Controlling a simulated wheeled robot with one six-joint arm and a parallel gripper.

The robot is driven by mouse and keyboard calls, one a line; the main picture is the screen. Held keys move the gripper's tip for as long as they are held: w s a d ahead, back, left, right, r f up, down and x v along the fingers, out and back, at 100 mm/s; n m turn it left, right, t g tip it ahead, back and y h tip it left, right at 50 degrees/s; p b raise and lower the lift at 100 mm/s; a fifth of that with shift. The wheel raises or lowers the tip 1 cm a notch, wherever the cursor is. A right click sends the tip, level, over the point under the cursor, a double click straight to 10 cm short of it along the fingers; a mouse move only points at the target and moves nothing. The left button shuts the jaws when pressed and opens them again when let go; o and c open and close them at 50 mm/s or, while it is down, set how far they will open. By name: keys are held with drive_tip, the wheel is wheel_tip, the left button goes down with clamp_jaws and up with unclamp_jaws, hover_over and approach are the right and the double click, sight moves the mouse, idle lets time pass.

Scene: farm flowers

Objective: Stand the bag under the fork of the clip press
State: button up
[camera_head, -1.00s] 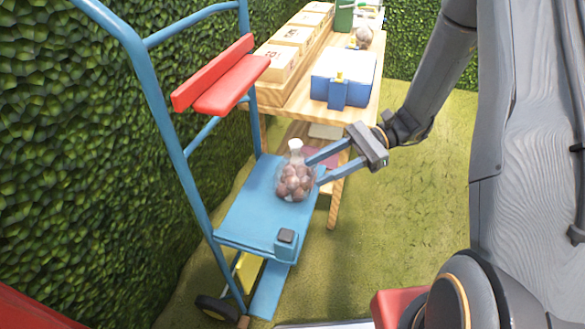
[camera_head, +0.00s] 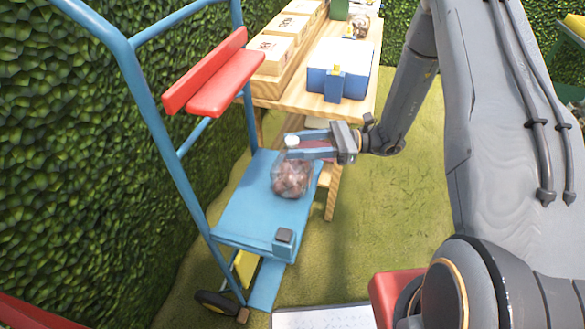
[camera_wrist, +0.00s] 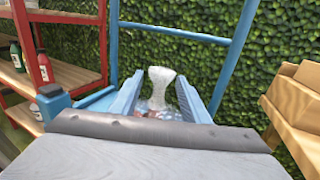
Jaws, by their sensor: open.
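The bag (camera_head: 291,178) is clear, holds several reddish-brown round things and has a gathered neck with a white top. It stands upright on the blue plate (camera_head: 248,212) of the blue frame, below the red fork (camera_head: 218,82). My gripper (camera_head: 290,148) is level with the bag's neck, its fingers reaching left. In the wrist view the pale neck (camera_wrist: 161,88) stands between the two open blue fingers, with a gap visible on the left. The bag's lower part is mostly hidden there.
A wooden table (camera_head: 350,100) behind holds a blue and white box (camera_head: 340,68) and several wooden boxes (camera_head: 286,38). A hedge (camera_head: 80,130) lies close on the left. Red shelves (camera_wrist: 60,70) with bottles show in the wrist view. Grass at right is open.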

drive_tip(key=shift+a, duration=0.8)
clamp_jaws()
idle(0.8)
